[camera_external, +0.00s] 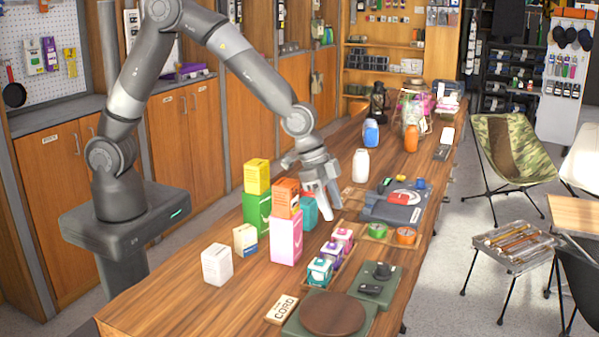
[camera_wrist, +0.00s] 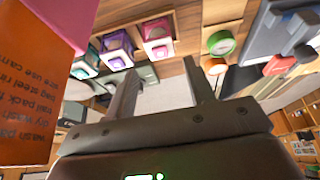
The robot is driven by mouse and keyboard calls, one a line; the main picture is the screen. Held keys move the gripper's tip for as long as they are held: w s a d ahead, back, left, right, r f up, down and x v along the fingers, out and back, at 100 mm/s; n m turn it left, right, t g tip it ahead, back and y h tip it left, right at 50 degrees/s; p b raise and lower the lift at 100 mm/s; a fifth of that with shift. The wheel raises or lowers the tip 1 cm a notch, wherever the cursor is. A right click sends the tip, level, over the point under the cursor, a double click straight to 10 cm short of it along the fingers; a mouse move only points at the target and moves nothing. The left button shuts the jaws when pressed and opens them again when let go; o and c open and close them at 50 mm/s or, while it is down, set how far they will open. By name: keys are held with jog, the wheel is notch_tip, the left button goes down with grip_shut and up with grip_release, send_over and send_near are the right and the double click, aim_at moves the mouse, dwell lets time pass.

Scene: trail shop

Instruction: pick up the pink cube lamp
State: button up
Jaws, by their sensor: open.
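The pink cube lamp (camera_external: 343,237) stands at the far end of a short row of small cube lamps on the wooden counter. In the wrist view the pink lamp (camera_wrist: 157,32) is at the top middle, beyond my fingertips. A purple lamp (camera_external: 331,253) and a teal lamp (camera_external: 320,270) stand beside it; these purple (camera_wrist: 116,46) and teal (camera_wrist: 85,66) lamps also show in the wrist view. My gripper (camera_external: 328,208) is open and empty, above the counter behind the row. Its two fingers (camera_wrist: 162,82) show apart with nothing between them.
Stacked boxes, with an orange box (camera_external: 286,198) on a pink box (camera_external: 286,238), stand close left of my gripper; the orange box (camera_wrist: 38,95) looms in the wrist view.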

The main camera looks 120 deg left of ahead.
aim_at(341, 230)
jog(key=x, duration=0.8)
jog(key=c, duration=0.8)
